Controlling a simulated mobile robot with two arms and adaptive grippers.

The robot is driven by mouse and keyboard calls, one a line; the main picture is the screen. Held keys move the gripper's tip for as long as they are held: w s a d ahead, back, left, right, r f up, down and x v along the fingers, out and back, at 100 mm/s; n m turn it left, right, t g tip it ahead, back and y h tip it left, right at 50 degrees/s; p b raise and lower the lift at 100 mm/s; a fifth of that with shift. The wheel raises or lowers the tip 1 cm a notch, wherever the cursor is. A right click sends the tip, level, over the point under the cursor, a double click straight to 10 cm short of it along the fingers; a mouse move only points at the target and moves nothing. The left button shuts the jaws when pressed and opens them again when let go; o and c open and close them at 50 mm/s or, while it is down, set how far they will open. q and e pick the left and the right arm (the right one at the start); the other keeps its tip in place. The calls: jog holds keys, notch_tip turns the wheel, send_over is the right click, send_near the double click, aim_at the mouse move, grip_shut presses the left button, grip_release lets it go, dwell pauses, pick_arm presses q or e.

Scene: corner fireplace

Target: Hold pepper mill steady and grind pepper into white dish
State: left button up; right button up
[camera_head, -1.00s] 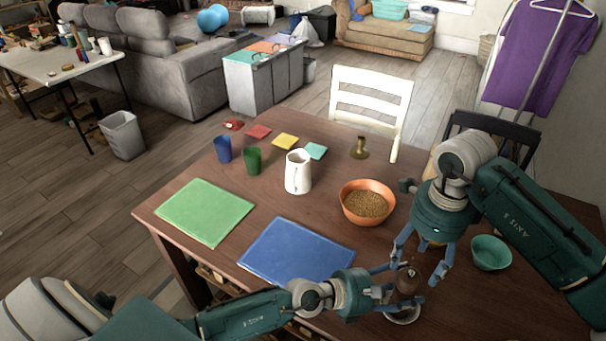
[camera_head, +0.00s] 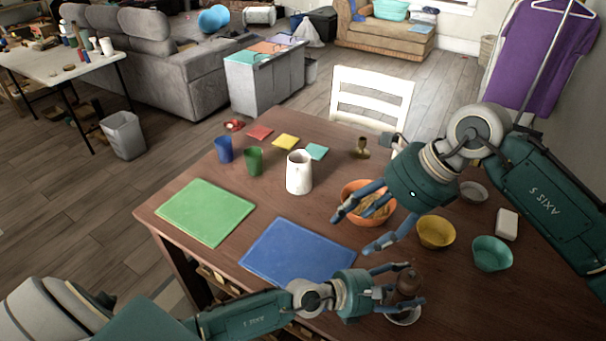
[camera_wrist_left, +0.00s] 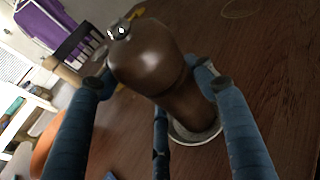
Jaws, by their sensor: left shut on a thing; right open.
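The brown pepper mill (camera_head: 408,281) stands at the table's near side, over a white dish (camera_head: 403,316). My left gripper (camera_head: 408,284) is shut around the mill's body. In the left wrist view the mill (camera_wrist_left: 160,65) has a dark rounded head with a shiny metal knob, and the dish rim (camera_wrist_left: 205,137) shows behind its lower end. Whether the mill touches the dish I cannot tell. My right gripper (camera_head: 352,230) is open and empty, above the table in front of the orange bowl, up and left of the mill. The dish's inside is mostly hidden.
An orange bowl of grain (camera_head: 352,190) is partly behind my right gripper. A yellow bowl (camera_head: 436,232), a teal bowl (camera_head: 491,254) and a white block (camera_head: 507,224) stand to the right.

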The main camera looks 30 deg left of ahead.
jog(key=s+a+r+m+y, duration=0.1)
jog(key=s+a+r+y, duration=0.1)
jog(key=a+r, duration=0.3)
jog(key=s+a+r+m+g+y, duration=0.1)
jog(key=s+a+r+y, duration=0.1)
jog(key=a+r+y, duration=0.2)
jog(key=shift+s+a+r+g+y, duration=0.3)
jog(key=shift+a+r, duration=0.3)
jog(key=shift+r, duration=0.2)
